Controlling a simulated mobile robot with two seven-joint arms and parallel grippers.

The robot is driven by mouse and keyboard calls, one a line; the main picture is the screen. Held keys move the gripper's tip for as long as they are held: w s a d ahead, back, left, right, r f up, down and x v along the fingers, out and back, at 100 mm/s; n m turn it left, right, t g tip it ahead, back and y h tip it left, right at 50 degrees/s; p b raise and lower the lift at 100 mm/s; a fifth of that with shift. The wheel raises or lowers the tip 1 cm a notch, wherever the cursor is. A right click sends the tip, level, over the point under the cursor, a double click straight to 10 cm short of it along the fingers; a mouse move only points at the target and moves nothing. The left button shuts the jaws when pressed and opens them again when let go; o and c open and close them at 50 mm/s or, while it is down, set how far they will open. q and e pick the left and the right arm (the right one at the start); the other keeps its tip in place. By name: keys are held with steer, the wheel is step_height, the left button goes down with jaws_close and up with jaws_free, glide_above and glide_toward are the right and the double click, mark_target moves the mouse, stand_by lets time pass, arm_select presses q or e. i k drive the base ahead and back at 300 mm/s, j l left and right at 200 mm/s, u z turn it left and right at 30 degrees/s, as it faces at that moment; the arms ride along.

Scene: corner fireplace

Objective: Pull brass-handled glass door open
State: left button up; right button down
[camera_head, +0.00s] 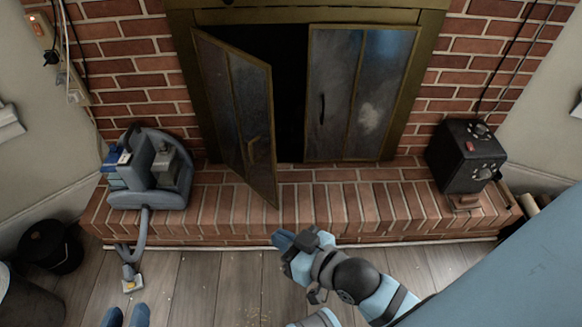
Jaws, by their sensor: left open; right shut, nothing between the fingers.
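The left glass door (233,110) of the fireplace stands swung outward, with a dark gap behind its free edge. Its brass handle (254,147) is near that edge. The right glass door (380,95) is shut and has a dark handle (322,108). My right gripper (280,239) is shut and empty, in front of the brick hearth, below and apart from the open door's lower corner. My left gripper (126,317) is at the bottom left edge, with two blue fingertips apart and nothing between them; the rest of it is out of frame.
The brick hearth (330,210) runs below the doors. A grey machine with a hose (158,187) stands on its left, the hose reaching the wooden floor (215,285). A black box (465,155) stands on the right. A black bucket (50,247) is at far left.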

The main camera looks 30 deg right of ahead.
mark_target(250, 89)
steer(key=i+l, duration=0.1)
steer(key=l, duration=0.35)
steer(key=i+l+u, duration=0.1)
steer(key=l, duration=0.35)
steer(key=i+l, duration=0.15)
steer(key=l, duration=0.35)
steer(key=i+l, duration=0.1)
steer(key=l, duration=0.35)
steer(key=u, duration=0.05)
